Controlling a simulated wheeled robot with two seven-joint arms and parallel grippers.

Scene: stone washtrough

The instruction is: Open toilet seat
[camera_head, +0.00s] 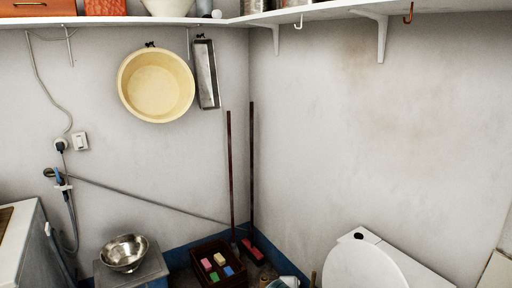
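A white toilet (418,272) stands at the bottom right of the head view, against the right wall. Its pale rounded lid or seat (362,268) shows in front of the tank top, which has a dark button (358,236). The lower part of the toilet is cut off by the frame's bottom edge, so I cannot tell fully how the seat lies. Neither of my grippers is in view.
A metal bowl (124,252) sits on a grey stand at lower left. A dark crate (204,246) with coloured blocks and two long-handled tools (252,170) stand in the corner. A yellow basin (156,84) hangs on the wall below a white shelf (330,12).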

